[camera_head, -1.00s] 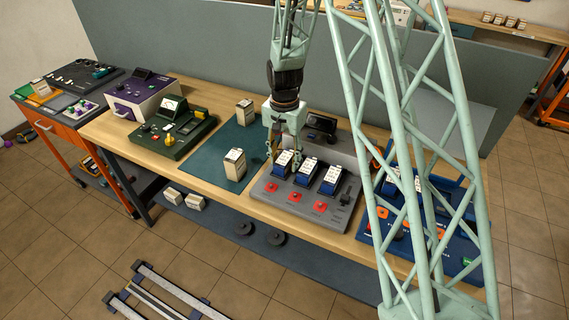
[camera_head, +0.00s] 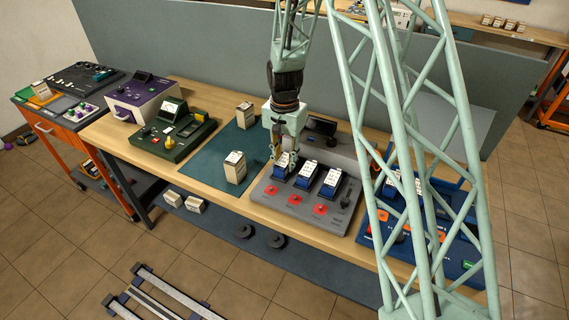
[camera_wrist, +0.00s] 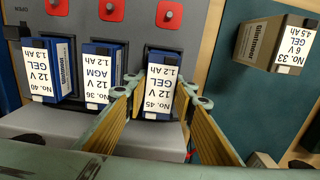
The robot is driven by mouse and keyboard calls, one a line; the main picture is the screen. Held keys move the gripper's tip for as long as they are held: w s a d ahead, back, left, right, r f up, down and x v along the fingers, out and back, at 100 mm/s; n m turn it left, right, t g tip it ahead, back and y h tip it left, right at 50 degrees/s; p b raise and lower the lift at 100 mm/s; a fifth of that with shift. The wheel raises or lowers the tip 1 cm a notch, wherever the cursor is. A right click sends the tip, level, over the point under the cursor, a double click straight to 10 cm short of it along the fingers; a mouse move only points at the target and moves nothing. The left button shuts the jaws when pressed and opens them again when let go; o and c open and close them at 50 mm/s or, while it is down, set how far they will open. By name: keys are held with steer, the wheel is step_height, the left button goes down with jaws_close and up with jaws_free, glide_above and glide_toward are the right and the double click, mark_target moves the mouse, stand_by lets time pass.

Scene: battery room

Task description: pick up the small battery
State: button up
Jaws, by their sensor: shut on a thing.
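Three small blue batteries with white labels stand in a row in the grey charger (camera_head: 292,206). My gripper (camera_head: 283,152) is over the leftmost one in the head view, No. 45 (camera_head: 283,164), and is shut on it. In the wrist view the No. 45 battery (camera_wrist: 163,84), marked 12 V GEL 1.2 Ah, lies between my two gripper fingers (camera_wrist: 168,98). It still appears to be in its slot. Beside it stand No. 36 (camera_wrist: 101,72), 12 V AGM 1.2 Ah, and No. 40 (camera_wrist: 49,70), 12 V GEL 1.3 Ah.
A beige battery, No. 33 (camera_wrist: 275,44), stands on the teal mat (camera_head: 211,158) left of the charger, with another beige battery (camera_head: 245,115) behind it. A green device (camera_head: 172,135) stands farther left. Red buttons (camera_head: 295,199) line the charger's front.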

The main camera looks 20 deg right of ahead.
mark_target(285, 160)
steer(key=shift+r, duration=4.8)
steer(key=shift+d, duration=0.1)
